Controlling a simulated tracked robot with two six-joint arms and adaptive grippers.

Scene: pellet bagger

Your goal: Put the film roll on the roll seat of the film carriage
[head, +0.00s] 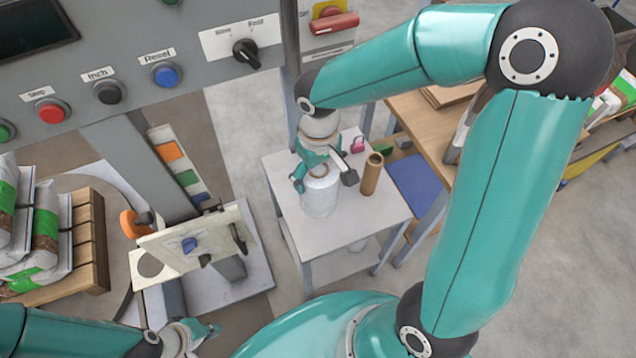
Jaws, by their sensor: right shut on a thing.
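The white film roll (319,200) stands upright on a small grey table (377,213) in the middle of the head view. My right gripper (324,178) reaches down over it from above and is shut on it, with a finger at either side of its top. A pale upright plate with a blue knob (214,237), which looks like part of the film carriage, stands left of the table. I cannot make out the roll seat clearly. My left gripper (203,331) is low at the left, below the plate and apart from it; its fingers are too small to judge.
A brown cardboard tube (372,174) stands on the table just right of the roll, with a pink padlock-like item (357,145) behind. The control panel (110,75) hangs at upper left. Filled bags (45,230) lie on a wooden pallet (88,250) at left.

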